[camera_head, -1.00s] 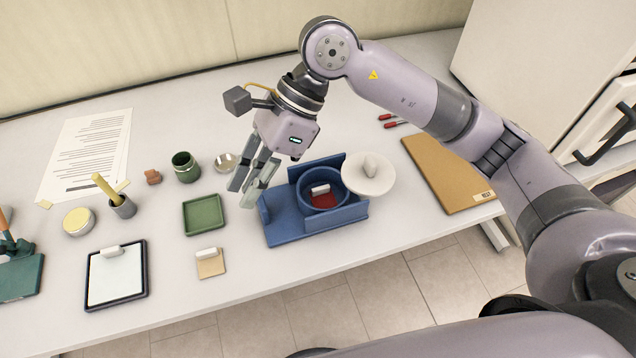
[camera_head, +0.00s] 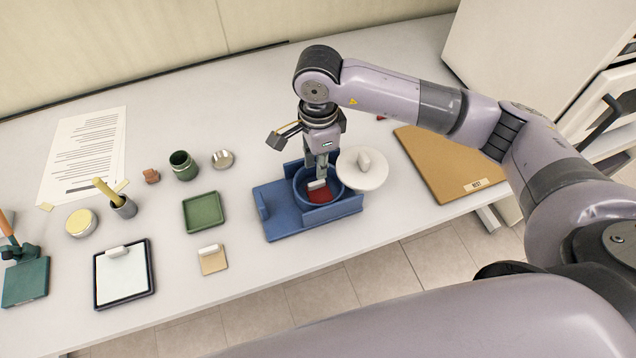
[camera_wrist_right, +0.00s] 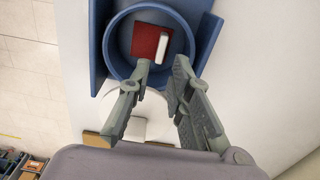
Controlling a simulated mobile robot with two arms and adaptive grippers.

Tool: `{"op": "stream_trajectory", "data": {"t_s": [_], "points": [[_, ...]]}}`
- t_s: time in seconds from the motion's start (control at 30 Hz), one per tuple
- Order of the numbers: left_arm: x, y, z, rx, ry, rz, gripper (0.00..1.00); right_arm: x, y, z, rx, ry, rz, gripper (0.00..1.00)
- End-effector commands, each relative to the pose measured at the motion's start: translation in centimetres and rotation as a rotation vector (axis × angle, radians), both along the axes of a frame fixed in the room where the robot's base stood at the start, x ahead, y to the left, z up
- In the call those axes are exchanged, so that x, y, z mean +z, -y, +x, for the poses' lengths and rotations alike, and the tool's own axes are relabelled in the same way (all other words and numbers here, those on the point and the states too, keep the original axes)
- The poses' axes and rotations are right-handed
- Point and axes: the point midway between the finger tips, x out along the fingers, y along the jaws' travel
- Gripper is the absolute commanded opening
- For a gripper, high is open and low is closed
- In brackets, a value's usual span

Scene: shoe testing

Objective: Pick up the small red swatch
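The small red swatch (camera_head: 323,194) lies inside a round blue bowl (camera_head: 338,196) in a blue holder. A white grip tab (camera_head: 317,185) stands on the swatch. My right gripper (camera_head: 318,174) points down into the bowl, just above the tab. In the right wrist view, the red swatch (camera_wrist_right: 146,41) and its white tab (camera_wrist_right: 163,48) show ahead of the right gripper (camera_wrist_right: 162,64). Its fingers are apart, and the tab lies in line with the gap between them. I cannot tell whether they touch it. My left gripper is not in view.
A white lid (camera_head: 372,172) lies at the right of the bowl. A brown board (camera_head: 440,160) is farther right. A green tray (camera_head: 203,212), a tan swatch (camera_head: 213,264) with a white tab, and a green jar (camera_head: 184,166) stand to the left.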

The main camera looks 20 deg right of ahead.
Motion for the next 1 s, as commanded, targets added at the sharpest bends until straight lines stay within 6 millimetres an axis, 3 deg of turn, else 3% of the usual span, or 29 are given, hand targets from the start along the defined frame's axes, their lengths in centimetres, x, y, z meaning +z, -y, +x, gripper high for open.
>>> {"op": "stream_trajectory", "data": {"t_s": [0.27, 0.4, 0.6, 0.83, 1.0], "points": [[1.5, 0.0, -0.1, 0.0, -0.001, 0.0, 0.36, -1.8, -0.2, 0.0, -0.001, -0.003, 0.001, 0.19], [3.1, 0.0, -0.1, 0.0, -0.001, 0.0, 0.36, -3.8, -0.4, -0.1, 0.0, -0.005, 0.001, 0.19], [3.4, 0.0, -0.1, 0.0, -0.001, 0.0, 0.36, -6.1, -0.4, 0.1, 0.0, 0.0, 0.001, 0.19], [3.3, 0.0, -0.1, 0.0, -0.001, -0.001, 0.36, -6.3, -0.4, 0.1, 0.0, 0.002, 0.001, 0.18], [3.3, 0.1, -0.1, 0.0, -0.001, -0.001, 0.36, -6.3, -0.4, 0.1, 0.0, 0.001, 0.001, 0.07]]}}
